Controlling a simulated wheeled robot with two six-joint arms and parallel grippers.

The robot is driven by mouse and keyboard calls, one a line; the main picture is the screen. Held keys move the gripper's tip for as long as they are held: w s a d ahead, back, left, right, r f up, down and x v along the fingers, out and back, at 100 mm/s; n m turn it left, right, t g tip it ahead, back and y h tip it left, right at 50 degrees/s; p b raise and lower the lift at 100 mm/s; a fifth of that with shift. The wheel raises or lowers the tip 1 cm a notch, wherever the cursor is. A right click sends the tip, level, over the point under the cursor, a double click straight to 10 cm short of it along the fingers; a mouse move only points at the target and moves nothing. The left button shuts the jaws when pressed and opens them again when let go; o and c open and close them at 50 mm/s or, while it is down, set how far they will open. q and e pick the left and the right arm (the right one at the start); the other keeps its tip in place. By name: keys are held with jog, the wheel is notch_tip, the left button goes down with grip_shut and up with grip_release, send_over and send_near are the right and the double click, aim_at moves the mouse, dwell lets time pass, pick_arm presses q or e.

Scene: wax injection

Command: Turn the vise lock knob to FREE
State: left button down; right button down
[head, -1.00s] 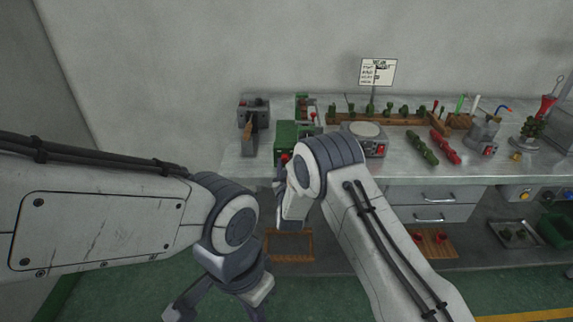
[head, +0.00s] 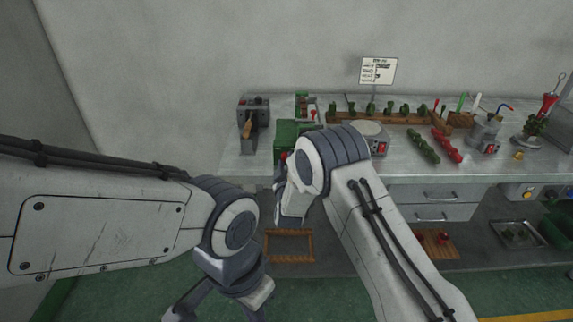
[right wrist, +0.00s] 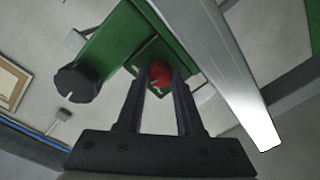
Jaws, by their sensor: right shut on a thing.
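The green vise (head: 287,133) stands at the front edge of the bench in the head view, partly hidden by my right arm. In the right wrist view its green body (right wrist: 112,44) fills the upper part. The red lock knob (right wrist: 160,76) sits between the fingertips of my right gripper (right wrist: 161,80), which is shut on it. I cannot read any lock marking. A larger dark round knob (right wrist: 78,83) is on the vise to the left. My left gripper (head: 218,302) hangs low in front of the bench, away from the vise; its fingertips are not clear.
A grey machine with a wooden handle (head: 248,127) stands left of the vise. A round-topped device with a red switch (head: 380,148) stands to the right. Red and green pieces (head: 446,145) lie farther right. A wooden frame (head: 290,246) is below the bench.

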jog(key=n, duration=0.5)
jog(key=shift+a+n, duration=0.1)
jog(key=shift+n, duration=0.2)
jog(key=n, duration=0.5)
jog(key=shift+h, duration=0.3)
jog(key=shift+n, duration=0.4)
jog(key=c, duration=0.5)
grip_release()
jog(key=shift+c, duration=0.2)
jog(key=s, duration=1)
jog(key=shift+s+r+b, duration=0.2)
jog(key=shift+s+b, duration=0.1)
jog(key=shift+b, duration=0.05)
